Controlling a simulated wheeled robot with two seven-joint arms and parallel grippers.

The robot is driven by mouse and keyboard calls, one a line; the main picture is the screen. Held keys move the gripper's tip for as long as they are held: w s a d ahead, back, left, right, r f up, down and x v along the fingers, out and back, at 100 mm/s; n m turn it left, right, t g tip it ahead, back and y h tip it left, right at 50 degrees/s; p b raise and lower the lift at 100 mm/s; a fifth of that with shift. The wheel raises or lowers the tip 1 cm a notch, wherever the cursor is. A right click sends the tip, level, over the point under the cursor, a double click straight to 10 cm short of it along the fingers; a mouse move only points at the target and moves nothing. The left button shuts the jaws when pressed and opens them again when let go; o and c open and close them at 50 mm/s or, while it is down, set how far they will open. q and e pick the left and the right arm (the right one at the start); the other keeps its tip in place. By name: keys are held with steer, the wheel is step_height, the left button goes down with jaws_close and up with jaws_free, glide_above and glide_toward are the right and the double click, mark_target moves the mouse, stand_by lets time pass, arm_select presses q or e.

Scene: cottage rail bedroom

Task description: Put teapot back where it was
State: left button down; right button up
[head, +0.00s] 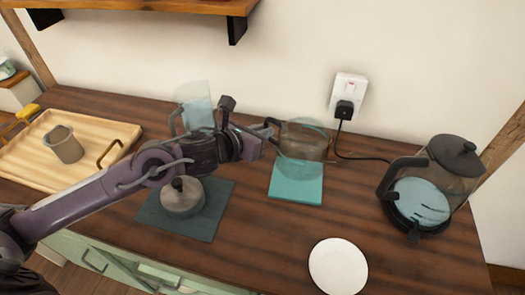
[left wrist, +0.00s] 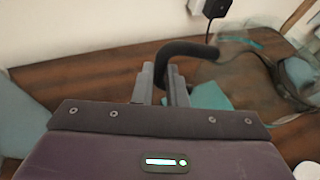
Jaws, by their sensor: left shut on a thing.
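The teapot (head: 303,150) looks like a clear glass vessel with a dark handle on its left side. My left gripper (head: 268,138) is shut on that handle. In the left wrist view the dark handle (left wrist: 187,49) runs between the two fingers (left wrist: 163,84), and the glass body of the teapot (left wrist: 248,68) is to the right. In the head view the teapot appears over the back part of a teal square mat (head: 296,187); I cannot tell whether it touches it. My right gripper is not in view.
A lidded grey pot (head: 182,199) on a dark mat (head: 210,220) and a glass jug (head: 197,106) are close to my left arm. An electric kettle (head: 455,175), white plate (head: 338,266), wooden tray (head: 95,132) and wall plug (head: 346,108) are around. A shelf (head: 180,6) hangs above.

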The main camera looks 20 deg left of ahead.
arm_select(q)
step_height(320, 180, down, 6)
steer(key=shift+r, duration=0.2)
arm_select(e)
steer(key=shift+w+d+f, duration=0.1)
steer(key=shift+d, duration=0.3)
arm_select(q)
steer(key=shift+f, duration=0.15)
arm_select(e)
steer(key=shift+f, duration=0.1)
arm_select(q)
steer(key=shift+f+b, duration=0.15)
steer(key=shift+b, duration=0.2)
steer(key=c, duration=1.5)
jaws_free()
steer(key=shift+o, duration=0.2)
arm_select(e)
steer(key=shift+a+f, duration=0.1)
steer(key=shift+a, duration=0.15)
